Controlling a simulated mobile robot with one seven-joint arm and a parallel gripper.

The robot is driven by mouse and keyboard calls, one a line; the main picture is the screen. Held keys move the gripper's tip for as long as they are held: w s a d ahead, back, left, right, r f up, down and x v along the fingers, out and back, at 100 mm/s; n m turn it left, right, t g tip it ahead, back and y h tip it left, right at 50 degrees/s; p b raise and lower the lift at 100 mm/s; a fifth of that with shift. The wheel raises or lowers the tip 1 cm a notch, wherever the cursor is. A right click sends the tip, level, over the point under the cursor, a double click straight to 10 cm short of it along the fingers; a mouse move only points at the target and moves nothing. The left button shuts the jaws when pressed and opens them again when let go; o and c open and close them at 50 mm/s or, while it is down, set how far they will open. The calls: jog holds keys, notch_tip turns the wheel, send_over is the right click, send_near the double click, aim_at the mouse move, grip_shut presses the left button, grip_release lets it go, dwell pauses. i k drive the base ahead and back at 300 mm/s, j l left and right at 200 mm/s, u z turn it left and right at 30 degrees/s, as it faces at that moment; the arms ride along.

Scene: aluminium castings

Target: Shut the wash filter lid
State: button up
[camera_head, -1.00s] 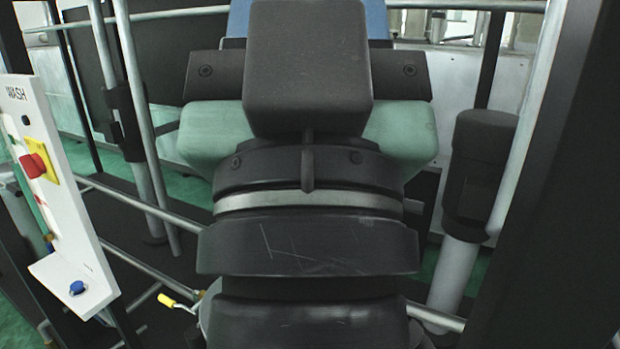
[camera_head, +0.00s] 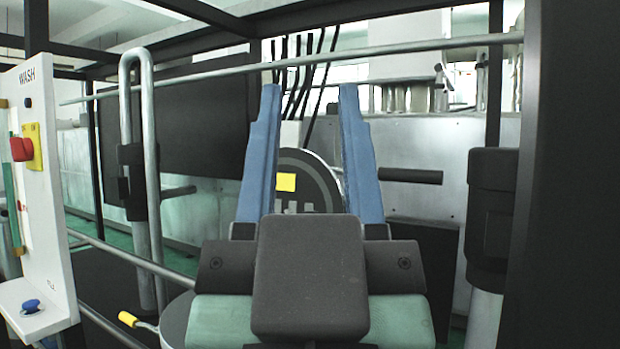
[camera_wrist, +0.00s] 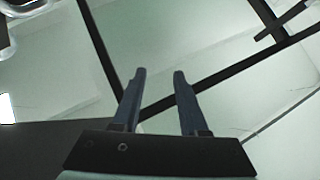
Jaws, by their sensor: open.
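My gripper (camera_head: 310,90) is in the middle of the head view, its two blue fingers pointing up and spread apart with nothing between them. A dark round disc with a yellow label (camera_head: 286,182) shows upright behind and between the fingers, probably the raised filter lid; its edges are partly hidden by the fingers and its lower part by my wrist. I cannot tell its distance from the fingers. In the wrist view my gripper (camera_wrist: 160,74) is open and empty, against pale overhead panels and dark beams. The lid does not show there.
A white WASH panel (camera_head: 40,190) with a red button (camera_head: 21,149) stands at left. A yellow-handled lever (camera_head: 128,319) is at lower left, beside a grey round surface (camera_head: 177,322). Metal rails and posts (camera_head: 150,170) surround the area. A dark post (camera_head: 575,180) stands close at right.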

aim_at(305, 182)
jog(key=i+j+z, duration=0.15)
jog(key=j, duration=0.8)
jog(key=j+z, duration=0.2)
jog(key=j, duration=0.7)
jog(key=i+j+z, duration=0.1)
jog(key=i+j, duration=0.2)
jog(key=i, duration=0.15)
jog(key=i+j, duration=0.35)
jog(key=i+l+z, duration=0.05)
jog(key=i, duration=0.05)
